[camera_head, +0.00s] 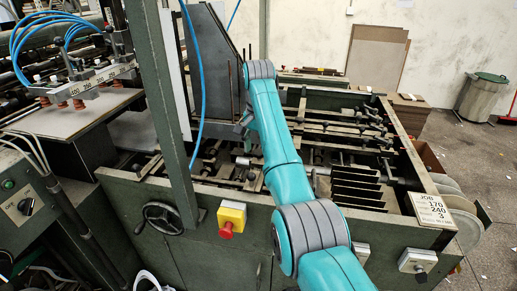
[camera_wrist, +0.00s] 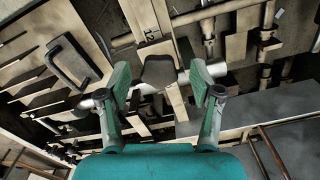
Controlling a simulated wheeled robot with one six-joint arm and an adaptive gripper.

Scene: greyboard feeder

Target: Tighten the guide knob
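In the wrist view, a dark knob (camera_wrist: 158,72) with a flat, lobed shape sits on a pale bar that crosses a light rod. I take it for the guide knob. My gripper (camera_wrist: 160,82) is open, with one green-padded finger on each side of the knob in the picture. Gaps show between the knob and both fingers, and I cannot tell how far above it they are. In the head view, my gripper (camera_head: 243,122) points down over the left-middle of the feeder bed. The knob cannot be made out there.
Rods, bars and clamps crowd the feeder bed. A black handle (camera_wrist: 72,62) stands left of the knob in the wrist view. In the head view, a dark upright plate (camera_head: 208,65) is close left of my gripper, and slanted dividers (camera_head: 355,185) stand to the right.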

